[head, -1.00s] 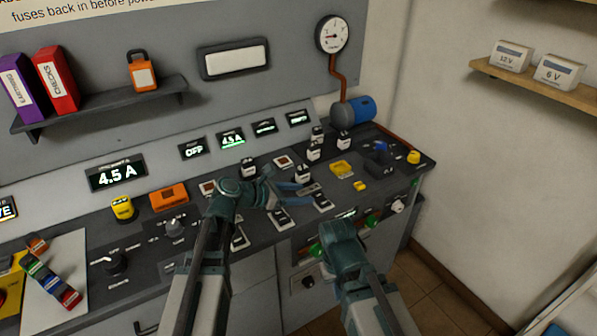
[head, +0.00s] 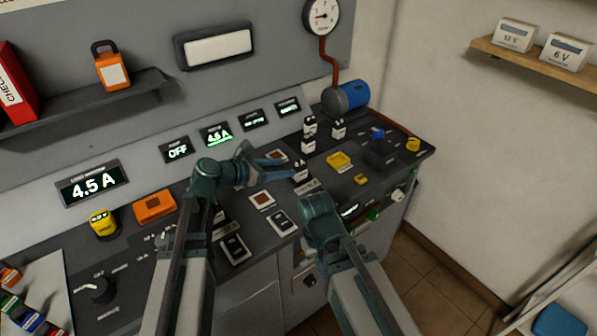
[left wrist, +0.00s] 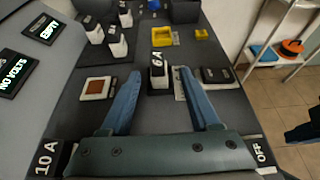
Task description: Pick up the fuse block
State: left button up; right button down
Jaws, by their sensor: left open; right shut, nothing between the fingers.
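A fuse block (left wrist: 158,74), black and white with a "6 A" label, stands upright on the console in the left wrist view. It also shows in the head view (head: 299,172). My left gripper (head: 266,156) is open, its blue fingers pointing toward this block. In the left wrist view the fingers lie to either side of it, with gaps visible; whether the tips reach it is hard to tell. My right gripper (head: 318,206) is shut and empty, low over the console's front edge; its fingertips are mostly hidden.
Several similar black and white blocks (head: 308,146) stand farther back. A yellow tray (head: 340,160), a blue motor (head: 346,97) and the sloped displays (head: 217,134) are near. An orange-brown square switch (left wrist: 97,86) lies left of the left fingers.

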aim_at(294, 167)
pick_arm(q)
jog(key=shift+w+d+f, duration=0.3)
jog(key=shift+w+d, duration=0.05)
jog(key=shift+d, duration=0.1)
jog(key=b+x, duration=0.1)
jog(key=x, duration=0.1)
jog(key=b+x, duration=0.1)
jog(key=x, duration=0.1)
jog(key=shift+w+a+f, duration=0.1)
jog(key=shift+w+f, duration=0.1)
jog(key=shift+f, duration=0.15)
jog(key=shift+w+d+f, duration=0.1)
jog(key=shift+w+d, duration=0.15)
jog(key=shift+d, duration=0.1)
jog(key=shift+c, duration=0.3)
grip_shut()
